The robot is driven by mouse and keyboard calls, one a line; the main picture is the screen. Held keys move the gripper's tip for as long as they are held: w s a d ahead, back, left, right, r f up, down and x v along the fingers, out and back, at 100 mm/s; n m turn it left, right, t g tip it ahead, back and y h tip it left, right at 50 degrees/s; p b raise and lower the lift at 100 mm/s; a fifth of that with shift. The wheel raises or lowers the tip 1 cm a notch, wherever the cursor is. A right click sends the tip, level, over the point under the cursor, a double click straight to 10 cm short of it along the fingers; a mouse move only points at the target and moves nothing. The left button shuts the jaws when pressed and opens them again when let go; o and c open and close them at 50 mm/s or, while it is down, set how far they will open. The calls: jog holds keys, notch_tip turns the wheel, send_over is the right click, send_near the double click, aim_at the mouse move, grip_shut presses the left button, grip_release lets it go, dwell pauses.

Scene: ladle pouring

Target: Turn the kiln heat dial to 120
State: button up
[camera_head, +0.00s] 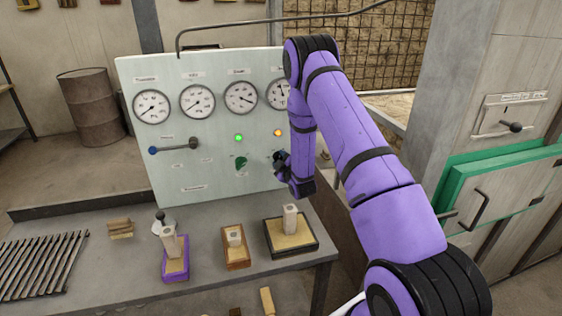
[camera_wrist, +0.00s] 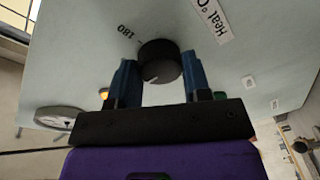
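The kiln heat dial (camera_wrist: 160,62) is a round black knob on the pale panel, seen in the wrist view. A short white mark shows on its face. The number 180 and a label reading "Heat" are printed beside it. My gripper (camera_wrist: 162,80) has its two blue fingers on opposite sides of the knob, and both appear to touch it. In the head view my gripper (camera_head: 281,162) is at the right part of the panel (camera_head: 215,170), and it hides the dial there. The number 120 cannot be seen.
Several round gauges (camera_head: 197,102), a green light (camera_head: 239,138), an orange light (camera_head: 278,133) and a blue-knobbed lever (camera_head: 172,148) are on the panel. Small trays with blocks, such as the purple tray (camera_head: 176,274), stand on the bench below. A green-framed kiln door (camera_head: 515,185) is at right.

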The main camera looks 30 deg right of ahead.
jog(key=shift+m, duration=0.3)
jog(key=shift+f+m+t, duration=0.15)
jog(key=shift+m+t, duration=0.25)
jog(key=shift+m, duration=2.4)
jog(key=o, duration=0.9)
jog(key=shift+s+a+f, duration=0.1)
jog(key=shift+s+a, duration=0.1)
jog(key=shift+s, duration=1.05)
jog(key=shift+s+a+f, duration=0.1)
jog(key=shift+s+a, duration=0.15)
jog(key=shift+s, duration=0.95)
jog(key=shift+s+a+f, duration=0.1)
jog(key=shift+s+a, duration=0.1)
jog(key=shift+s, duration=1.05)
jog(key=shift+r, duration=0.1)
